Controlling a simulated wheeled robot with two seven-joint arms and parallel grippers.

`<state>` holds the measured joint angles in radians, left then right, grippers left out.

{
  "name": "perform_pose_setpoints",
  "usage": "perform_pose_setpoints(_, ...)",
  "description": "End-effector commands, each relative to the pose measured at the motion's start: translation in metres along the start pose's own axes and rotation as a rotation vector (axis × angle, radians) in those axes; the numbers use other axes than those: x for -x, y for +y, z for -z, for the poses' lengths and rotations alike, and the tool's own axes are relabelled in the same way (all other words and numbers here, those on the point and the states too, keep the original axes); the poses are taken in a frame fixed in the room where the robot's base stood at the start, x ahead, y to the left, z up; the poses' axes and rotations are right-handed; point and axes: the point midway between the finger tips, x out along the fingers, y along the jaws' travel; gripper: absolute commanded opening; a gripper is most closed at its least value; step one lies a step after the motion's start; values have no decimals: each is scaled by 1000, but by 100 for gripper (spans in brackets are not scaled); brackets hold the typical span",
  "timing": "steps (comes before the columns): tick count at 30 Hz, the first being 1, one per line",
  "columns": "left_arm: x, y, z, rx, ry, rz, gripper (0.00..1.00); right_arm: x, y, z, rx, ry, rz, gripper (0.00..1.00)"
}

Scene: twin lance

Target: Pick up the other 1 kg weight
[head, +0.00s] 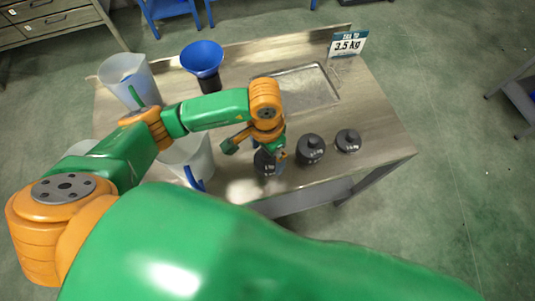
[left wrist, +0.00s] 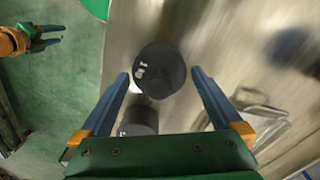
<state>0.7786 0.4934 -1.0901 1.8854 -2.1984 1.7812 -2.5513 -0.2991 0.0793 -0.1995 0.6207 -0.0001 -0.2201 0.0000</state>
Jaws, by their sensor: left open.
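Three dark weights stand in a row near the table's front edge in the head view: one under my left gripper (head: 262,148), a larger middle one (head: 311,150) and a smaller right one (head: 348,141). The weight under the gripper (head: 265,165) is partly hidden by it. In the left wrist view, a round black weight (left wrist: 160,70) with a white "1" marking lies between the open fingertips, with gaps at both sides. A second dark weight (left wrist: 138,118) sits closer to the palm, partly covered. My right gripper (left wrist: 45,37) shows at the upper left, its fingers apart.
The metal table (head: 375,110) holds a shallow tray (head: 305,85), a blue funnel (head: 202,56) on a dark container, and a sign (head: 347,44) reading 3.5 kg. A clear pitcher (head: 125,72) stands at the left, another (head: 190,152) beside my left forearm. The table's right end is clear.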

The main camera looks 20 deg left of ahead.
Motion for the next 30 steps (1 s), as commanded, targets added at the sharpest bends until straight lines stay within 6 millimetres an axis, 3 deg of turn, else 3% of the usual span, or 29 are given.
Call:
perform_pose_setpoints(4,-20,1,0,2,-1,-3,100,5,0,-1,0,-2,1,50)
perform_pose_setpoints(11,-23,1,0,1,2,-2,97,4,0,-1,0,-3,1,50)
perform_pose_setpoints(21,-22,1,0,1,2,-4,6,4,0,-1,1,-2,1,50)
perform_pose_setpoints(22,-22,1,0,1,2,-4,0,4,0,-1,1,-2,1,50)
perform_pose_setpoints(30,-21,1,1,1,5,-4,0,4,0,-1,1,-2,1,50)
